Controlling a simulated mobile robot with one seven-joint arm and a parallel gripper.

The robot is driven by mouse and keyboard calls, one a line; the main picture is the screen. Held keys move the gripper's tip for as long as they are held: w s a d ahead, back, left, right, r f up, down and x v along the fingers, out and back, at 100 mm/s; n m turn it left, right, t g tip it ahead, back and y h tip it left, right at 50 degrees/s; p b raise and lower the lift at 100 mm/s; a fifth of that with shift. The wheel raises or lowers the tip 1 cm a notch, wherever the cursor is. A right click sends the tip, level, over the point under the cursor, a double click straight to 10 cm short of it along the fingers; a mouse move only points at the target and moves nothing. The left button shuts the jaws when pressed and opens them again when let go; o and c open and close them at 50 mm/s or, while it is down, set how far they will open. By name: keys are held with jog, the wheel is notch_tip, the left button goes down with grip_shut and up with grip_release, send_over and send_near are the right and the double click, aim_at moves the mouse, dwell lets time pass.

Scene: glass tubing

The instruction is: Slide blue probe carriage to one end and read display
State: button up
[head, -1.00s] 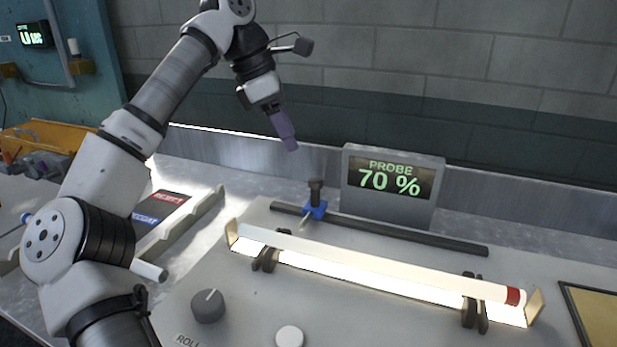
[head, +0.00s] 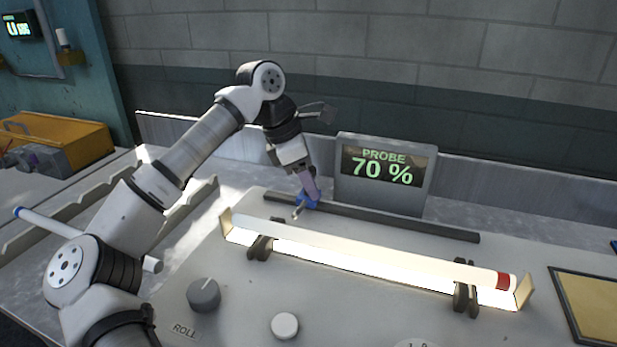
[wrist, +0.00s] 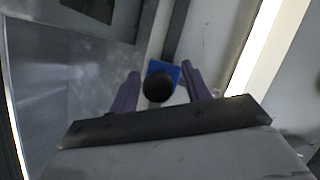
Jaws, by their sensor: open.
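The blue probe carriage (head: 306,204) sits on the dark rail (head: 390,221), near the rail's left end. Its pale probe tip points toward the glass tube (head: 370,256). My gripper (head: 312,198) is lowered at the carriage and hides its black knob in the head view. In the wrist view the black knob (wrist: 158,88) and blue body (wrist: 166,70) show between the two purple fingers of my gripper (wrist: 160,85). The fingers are open, with gaps visible on both sides of the knob. The display (head: 383,168) behind the rail reads PROBE 70 %.
The tube lies on dark roller supports over a bright lit strip, with a red band (head: 503,281) at its right end. A grey knob (head: 204,295) and white button (head: 285,325) are in front. A framed tan panel (head: 597,304) lies at right.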

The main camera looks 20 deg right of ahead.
jog(key=shift+c, duration=0.2)
grip_shut()
jog(key=s+d+b, duration=0.1)
jog(key=s+d, duration=0.4)
jog(key=d, duration=0.2)
jog(key=s+d, duration=0.4)
jog(key=d, duration=0.3)
jog(key=s+d+b, duration=0.1)
jog(key=s+d, duration=0.4)
jog(key=d, duration=0.2)
jog(key=shift+s+d+b, duration=0.3)
jog(key=shift+b, duration=0.05)
jog(key=shift+o, duration=0.2)
grip_release()
jog(key=v, duration=1.3)
jog(key=shift+r, duration=0.4)
